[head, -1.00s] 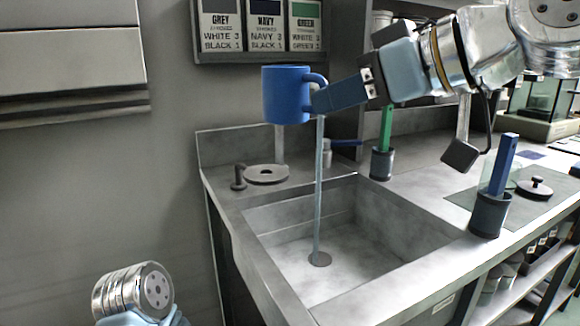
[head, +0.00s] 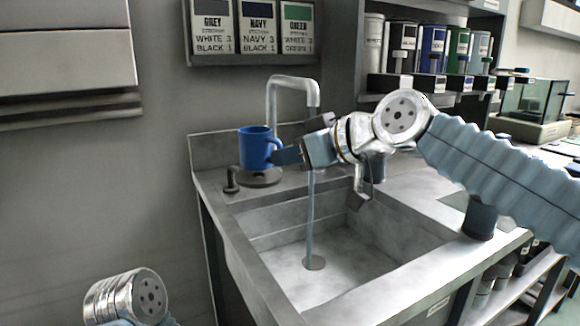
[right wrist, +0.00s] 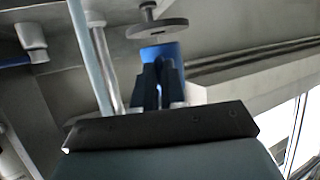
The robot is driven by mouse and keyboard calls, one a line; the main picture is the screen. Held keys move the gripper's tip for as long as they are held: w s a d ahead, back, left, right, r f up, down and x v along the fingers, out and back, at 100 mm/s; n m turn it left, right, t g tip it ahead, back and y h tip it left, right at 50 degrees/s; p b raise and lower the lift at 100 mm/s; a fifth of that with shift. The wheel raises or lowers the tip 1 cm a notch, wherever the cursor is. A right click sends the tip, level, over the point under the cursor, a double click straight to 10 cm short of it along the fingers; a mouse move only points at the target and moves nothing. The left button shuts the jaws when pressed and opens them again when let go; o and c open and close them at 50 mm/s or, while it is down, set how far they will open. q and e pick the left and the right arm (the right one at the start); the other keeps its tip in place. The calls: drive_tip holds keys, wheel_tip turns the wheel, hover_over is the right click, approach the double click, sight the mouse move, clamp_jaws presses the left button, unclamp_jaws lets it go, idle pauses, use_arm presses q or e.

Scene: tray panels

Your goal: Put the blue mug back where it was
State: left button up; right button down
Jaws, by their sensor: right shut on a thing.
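The blue mug (head: 256,147) is upright over the round grey disc (head: 262,180) at the sink's back left corner. Its base overlaps the disc in the head view, and I cannot tell whether they touch. My right gripper (head: 282,154) comes from the right and is shut on the mug's handle. In the right wrist view, the fingers (right wrist: 160,85) reach the blue mug (right wrist: 161,51), with the grey disc (right wrist: 158,28) close by it. My left gripper is out of view; only part of my left arm shows at the lower left.
Water runs from the tap (head: 292,84) into the sink (head: 345,235), just right of the mug. A small dark knob (head: 231,180) stands left of the disc. A dark cup (head: 480,219) stands on the counter at right, partly behind my right arm. Label panels (head: 250,27) hang on the wall.

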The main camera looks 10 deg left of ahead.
drive_tip(key=shift+s+f, duration=0.1)
drive_tip(key=shift+f, duration=0.65)
drive_tip(key=c, duration=1.2)
unclamp_jaws()
drive_tip(key=shift+f, duration=0.1)
drive_tip(key=b+v, duration=0.1)
drive_tip(key=v, duration=1.1)
drive_tip(key=shift+b, duration=0.4)
drive_tip(key=shift+d, duration=0.1)
